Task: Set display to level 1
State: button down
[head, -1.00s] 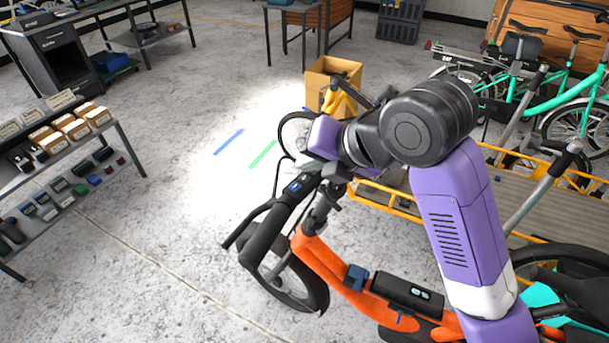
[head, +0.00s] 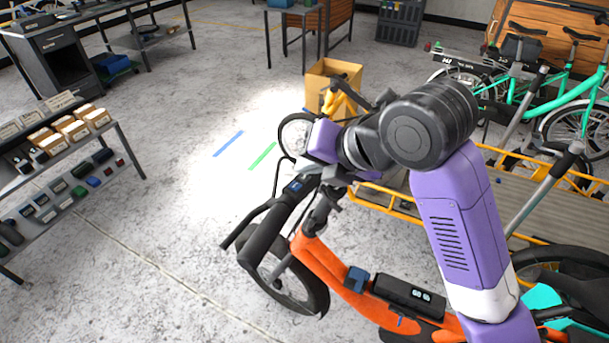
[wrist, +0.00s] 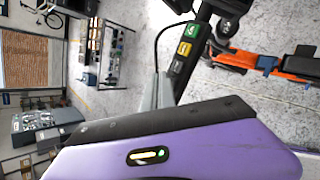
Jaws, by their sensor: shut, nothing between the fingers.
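The orange cargo bike (head: 335,275) stands in front of me, its handlebar with black grips turned toward the left. A small dark display unit (head: 296,185) with a bluish lit face sits on the handlebar. In the wrist view a dark control strip (wrist: 185,48) on the bar shows white, yellow and green patches; any level number is too small to read. My gripper (head: 322,178) is shut and empty, just right of the display in the head view. I cannot tell whether it touches. My purple arm hides part of the handlebar.
A dark battery (head: 403,293) with a lit readout sits on the orange frame. A yellow-railed cargo bed (head: 390,203) lies to the right, with teal bikes (head: 545,95) behind. A cardboard box (head: 318,82) stands beyond. A parts shelf (head: 60,165) is at left; the floor between is clear.

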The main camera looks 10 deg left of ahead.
aim_at(309, 178)
jog(key=shift+f+b, duration=0.4)
jog(key=shift+f, duration=0.05)
dwell(0.3)
dwell(0.3)
jog(key=shift+r+p, duration=0.5)
jog(key=shift+r, duration=0.35)
jog(key=shift+r, duration=0.1)
notch_tip(309, 178, up, 5)
jog(key=p, duration=0.3)
jog(key=shift+w+d, duration=0.1)
jog(key=shift+w, duration=0.05)
dwell(0.6)
